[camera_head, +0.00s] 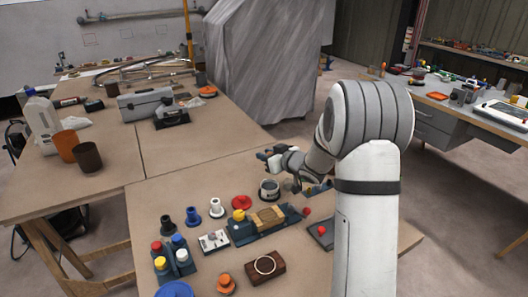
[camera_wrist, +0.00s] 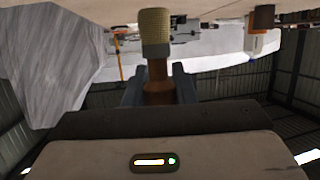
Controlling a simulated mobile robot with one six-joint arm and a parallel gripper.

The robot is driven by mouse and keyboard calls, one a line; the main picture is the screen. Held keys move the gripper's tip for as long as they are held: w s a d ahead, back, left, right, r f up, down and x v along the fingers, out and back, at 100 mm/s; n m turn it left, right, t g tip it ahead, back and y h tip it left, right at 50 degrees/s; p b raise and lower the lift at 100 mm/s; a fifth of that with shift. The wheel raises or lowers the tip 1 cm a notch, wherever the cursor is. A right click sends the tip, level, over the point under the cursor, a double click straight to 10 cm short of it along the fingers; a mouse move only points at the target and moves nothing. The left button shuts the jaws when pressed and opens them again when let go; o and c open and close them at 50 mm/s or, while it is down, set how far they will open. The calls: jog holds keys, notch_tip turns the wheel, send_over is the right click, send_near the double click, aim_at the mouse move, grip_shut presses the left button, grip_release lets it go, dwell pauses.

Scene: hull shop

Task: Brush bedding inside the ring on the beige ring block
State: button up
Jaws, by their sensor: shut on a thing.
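My gripper (camera_head: 270,157) is above the far edge of the near table, pointing left. In the wrist view it is shut on a brush with a brown handle (camera_wrist: 158,78) between the two blue-grey fingers. The brush's beige bristle end (camera_wrist: 155,28) sticks out past them. I cannot make out what is inside the ring.
A pale-topped tin (camera_head: 270,189) stands just below my gripper in the head view. A blue fixture with a wooden piece (camera_head: 268,217), a red knob (camera_head: 241,202) and an orange knob (camera_head: 226,283) lie near the block. Several coloured pegs crowd the left.

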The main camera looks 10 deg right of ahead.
jog(key=shift+f+b, duration=2.4)
jog(key=shift+f, duration=0.5)
jog(key=shift+f, duration=0.2)
jog(key=shift+s+f, duration=0.2)
jog(key=shift+f, duration=0.25)
dwell(0.4)
notch_tip(320, 180, up, 8)
jog(key=p, duration=0.6)
jog(key=shift+w+f, duration=0.15)
jog(key=shift+f, duration=0.05)
